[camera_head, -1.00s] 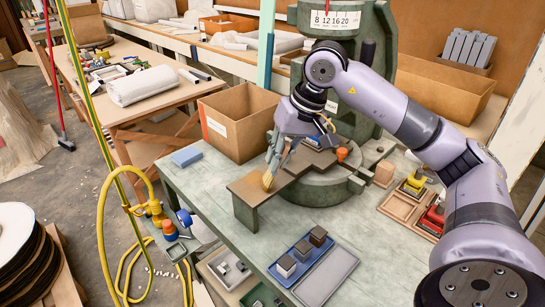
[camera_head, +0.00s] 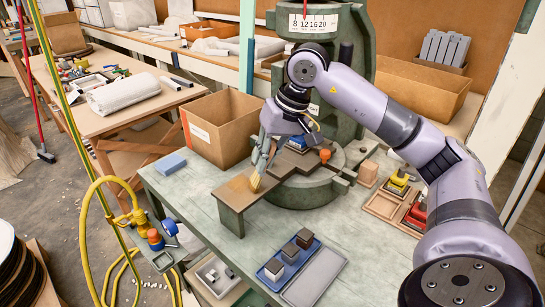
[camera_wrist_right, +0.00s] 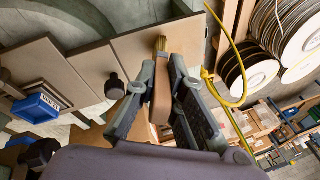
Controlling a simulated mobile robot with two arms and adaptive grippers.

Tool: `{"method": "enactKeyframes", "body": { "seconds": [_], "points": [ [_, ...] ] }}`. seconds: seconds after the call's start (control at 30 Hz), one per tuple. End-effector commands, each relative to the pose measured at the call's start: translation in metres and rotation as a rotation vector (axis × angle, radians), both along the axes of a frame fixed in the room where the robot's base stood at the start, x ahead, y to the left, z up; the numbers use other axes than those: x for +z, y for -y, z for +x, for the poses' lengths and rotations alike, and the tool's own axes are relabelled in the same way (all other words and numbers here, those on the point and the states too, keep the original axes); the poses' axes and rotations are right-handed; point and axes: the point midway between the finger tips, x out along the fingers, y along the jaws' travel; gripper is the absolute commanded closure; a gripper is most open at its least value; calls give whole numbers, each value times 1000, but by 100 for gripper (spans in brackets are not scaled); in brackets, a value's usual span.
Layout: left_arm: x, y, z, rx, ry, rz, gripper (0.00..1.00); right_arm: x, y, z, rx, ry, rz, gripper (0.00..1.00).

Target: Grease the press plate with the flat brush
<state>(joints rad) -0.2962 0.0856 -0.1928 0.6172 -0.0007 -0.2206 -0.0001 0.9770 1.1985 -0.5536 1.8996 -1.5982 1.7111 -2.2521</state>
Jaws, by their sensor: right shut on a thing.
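The press plate (camera_head: 229,196) is a flat brown plate reaching left from the round bed of the green press (camera_head: 305,190). An orange-brown patch shows on its top. My right gripper (camera_head: 264,158) is shut on the flat brush and holds it above the plate, bristles down. The pale bristles (camera_head: 256,181) are at or just over the plate beside the patch; I cannot tell if they touch. In the right wrist view my fingers (camera_wrist_right: 158,98) close around the brush's brown handle (camera_wrist_right: 161,92), with the plate (camera_wrist_right: 140,45) beyond. My left gripper is not in view.
A cardboard box (camera_head: 236,112) stands behind the plate. A blue block (camera_head: 171,163) lies at the table's left. A blue tray (camera_head: 271,275) with several small blocks is in front. Wooden trays (camera_head: 382,206) are at right. A yellow hose (camera_head: 86,215) hangs left of the table.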

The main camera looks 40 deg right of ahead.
Motion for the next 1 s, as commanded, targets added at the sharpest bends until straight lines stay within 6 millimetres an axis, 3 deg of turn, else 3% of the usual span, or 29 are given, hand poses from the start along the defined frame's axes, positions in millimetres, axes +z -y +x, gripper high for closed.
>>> {"method": "enactKeyframes", "body": {
  "seconds": [0.8,1.0],
  "points": [
    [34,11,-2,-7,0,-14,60,0,-8,56,-1,-7,-2,100],
    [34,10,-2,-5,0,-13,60,-2,-7,60,0,-6,-3,100]
  ]
}}
